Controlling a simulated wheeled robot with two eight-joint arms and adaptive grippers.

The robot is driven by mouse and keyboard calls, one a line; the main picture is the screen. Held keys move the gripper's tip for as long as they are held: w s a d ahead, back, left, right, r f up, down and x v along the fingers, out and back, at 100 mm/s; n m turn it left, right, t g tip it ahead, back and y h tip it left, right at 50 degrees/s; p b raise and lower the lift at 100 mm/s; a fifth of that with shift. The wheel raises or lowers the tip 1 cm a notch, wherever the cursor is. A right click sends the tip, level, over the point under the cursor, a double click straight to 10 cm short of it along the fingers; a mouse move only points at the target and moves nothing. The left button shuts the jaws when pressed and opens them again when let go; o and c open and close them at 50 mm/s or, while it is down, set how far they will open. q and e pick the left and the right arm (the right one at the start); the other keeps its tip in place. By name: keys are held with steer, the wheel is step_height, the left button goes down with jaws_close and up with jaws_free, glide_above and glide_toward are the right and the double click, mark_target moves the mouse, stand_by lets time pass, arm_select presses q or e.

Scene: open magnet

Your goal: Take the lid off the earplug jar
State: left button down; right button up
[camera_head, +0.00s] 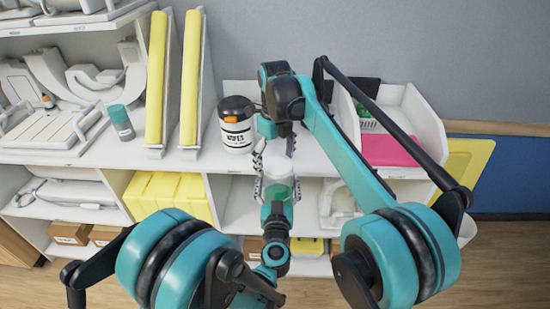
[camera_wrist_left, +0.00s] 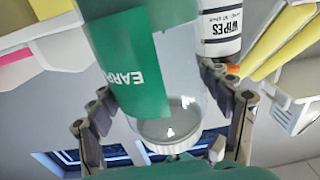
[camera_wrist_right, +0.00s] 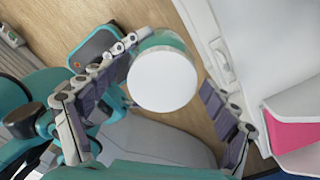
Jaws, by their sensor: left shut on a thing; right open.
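The earplug jar (camera_head: 278,188) is clear with a green label and a white lid (camera_wrist_right: 163,80). In the left wrist view the jar (camera_wrist_left: 140,85) appears upside down, with its white lid (camera_wrist_left: 170,132) low in the picture. My left gripper (camera_head: 279,190) is shut around the jar's sides and holds it upright in front of the shelf. My right gripper (camera_head: 274,152) comes from above and is open. In the right wrist view its fingers stand on either side of the lid, with gaps visible. Whether a fingertip touches the lid cannot be told.
A wipes canister (camera_head: 236,132) stands on the shelf top (camera_head: 190,160) just behind the jar. A green-grey bottle (camera_head: 121,122) and yellow-edged panels (camera_head: 188,80) are to its left. A white tray (camera_head: 415,120) with a pink item (camera_head: 390,150) is at right.

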steer(key=c, duration=1.2)
steer(key=n, duration=0.4)
steer(key=shift+s+a+n, duration=0.15)
steer(key=shift+s+n, duration=0.15)
steer(key=shift+n, duration=0.1)
steer(key=n, duration=0.7)
steer(key=shift+s, duration=0.25)
steer(key=n, duration=0.7)
steer(key=shift+s+d, duration=0.15)
steer(key=shift+d, duration=0.15)
steer(key=n, duration=0.7)
steer(key=shift+d+n, duration=0.3)
steer(key=n, duration=0.7)
steer(key=shift+w+d+r, duration=0.1)
steer(key=shift+w+d, duration=0.1)
steer(key=shift+w, duration=0.1)
steer(key=n, duration=0.7)
steer(key=shift+w, duration=0.3)
steer(key=n, duration=0.7)
steer(key=shift+w+n, duration=0.3)
steer(key=n, duration=0.6)
steer(key=shift+w+a, duration=0.1)
steer(key=shift+a, duration=0.15)
steer(key=shift+r, duration=0.2)
steer(key=shift+d+r, duration=0.15)
steer(key=shift+r, duration=0.85)
